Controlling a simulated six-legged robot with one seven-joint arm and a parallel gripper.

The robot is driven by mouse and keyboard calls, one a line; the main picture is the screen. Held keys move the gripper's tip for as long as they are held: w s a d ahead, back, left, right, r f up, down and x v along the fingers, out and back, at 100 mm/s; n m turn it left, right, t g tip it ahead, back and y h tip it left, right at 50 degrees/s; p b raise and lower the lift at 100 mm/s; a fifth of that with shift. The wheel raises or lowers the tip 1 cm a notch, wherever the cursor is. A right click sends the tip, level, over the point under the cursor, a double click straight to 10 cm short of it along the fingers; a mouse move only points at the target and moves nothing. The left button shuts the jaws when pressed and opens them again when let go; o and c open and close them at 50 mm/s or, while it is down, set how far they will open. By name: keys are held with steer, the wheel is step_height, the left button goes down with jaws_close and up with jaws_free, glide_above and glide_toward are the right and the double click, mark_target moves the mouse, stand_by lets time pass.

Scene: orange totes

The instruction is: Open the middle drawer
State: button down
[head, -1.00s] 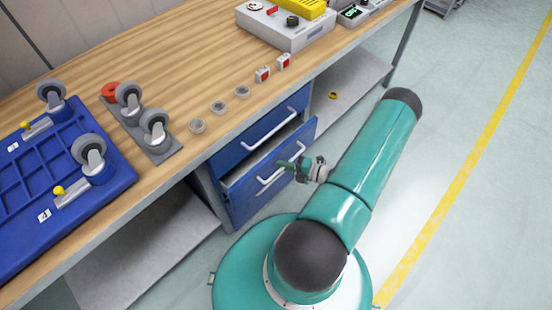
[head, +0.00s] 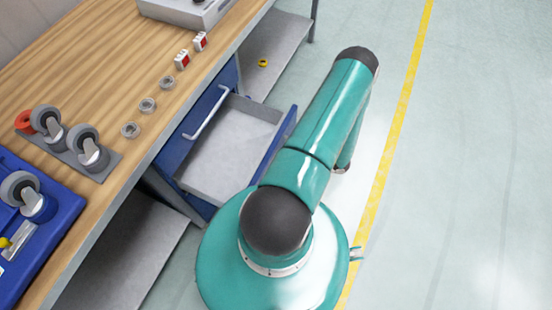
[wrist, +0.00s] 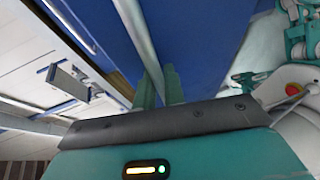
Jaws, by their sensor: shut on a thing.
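The middle drawer is pulled well out of the blue cabinet and its grey inside (head: 232,150) shows empty in the head view. Its blue front panel (head: 284,125) stands beside my teal arm. The closed top drawer, with a pale handle (head: 207,114), is above it. In the wrist view the blue front (wrist: 205,40) fills the upper middle, with the pale bar handle (wrist: 138,35) running down to my gripper (wrist: 160,86). The two green fingers are shut on this handle. In the head view my arm and the drawer front hide the gripper and handle.
The wooden workbench (head: 105,70) stands at left, with a blue tray (head: 45,222), casters and several metal rings on it. A lower shelf (head: 135,245) is under it. Clear floor with a yellow line (head: 400,115) lies at right.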

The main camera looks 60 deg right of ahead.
steer(key=c, duration=1.5)
jaws_free()
steer(key=shift+s, duration=0.1)
steer(key=v, duration=1.3)
steer(key=shift+s, duration=0.25)
steer(key=shift+d+r, duration=0.15)
steer(key=shift+d, duration=0.05)
